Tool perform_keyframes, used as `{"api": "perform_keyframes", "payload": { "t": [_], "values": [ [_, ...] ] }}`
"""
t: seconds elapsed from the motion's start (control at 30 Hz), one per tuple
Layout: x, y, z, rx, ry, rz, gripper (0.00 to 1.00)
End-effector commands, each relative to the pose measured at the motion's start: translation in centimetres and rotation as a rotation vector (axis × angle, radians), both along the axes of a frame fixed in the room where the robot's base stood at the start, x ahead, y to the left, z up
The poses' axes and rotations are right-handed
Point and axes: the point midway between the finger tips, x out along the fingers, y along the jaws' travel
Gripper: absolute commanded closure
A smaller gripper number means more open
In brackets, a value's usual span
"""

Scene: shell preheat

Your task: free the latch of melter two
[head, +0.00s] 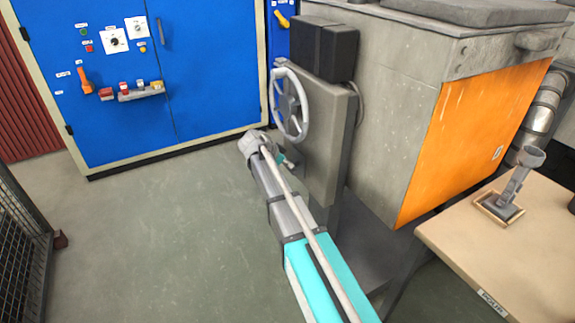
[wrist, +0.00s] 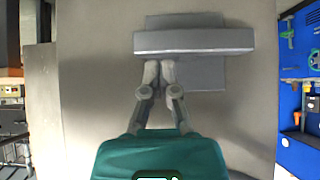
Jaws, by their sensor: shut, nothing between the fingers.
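A grey melter housing (head: 385,110) with an orange front panel stands right of centre in the head view. A grey plate with a handwheel (head: 291,104) is on its left side. In the wrist view a grey horizontal bar (wrist: 195,41) stands out from a backing plate on a pale wall; it may be the latch, but I cannot tell for sure. My gripper (wrist: 158,66) is shut and empty, its fingertips just under the bar, left of its middle. I cannot tell whether they touch it.
A blue cabinet (head: 210,60) with switches and an orange handle stands behind at the left. A wooden table (head: 500,255) with a grey tool on a small tray (head: 498,208) is at the right. A mesh fence (head: 22,250) is far left. The floor between is clear.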

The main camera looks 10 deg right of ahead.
Motion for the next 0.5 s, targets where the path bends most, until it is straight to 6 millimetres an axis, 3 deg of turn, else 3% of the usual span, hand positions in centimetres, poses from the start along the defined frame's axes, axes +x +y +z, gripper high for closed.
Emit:
{"api": "perform_keyframes", "payload": {
  "t": [0.5],
  "values": [
    [-0.3, -0.42, -0.28, 0.02, -0.064, -0.002, 1.0]
  ]
}}
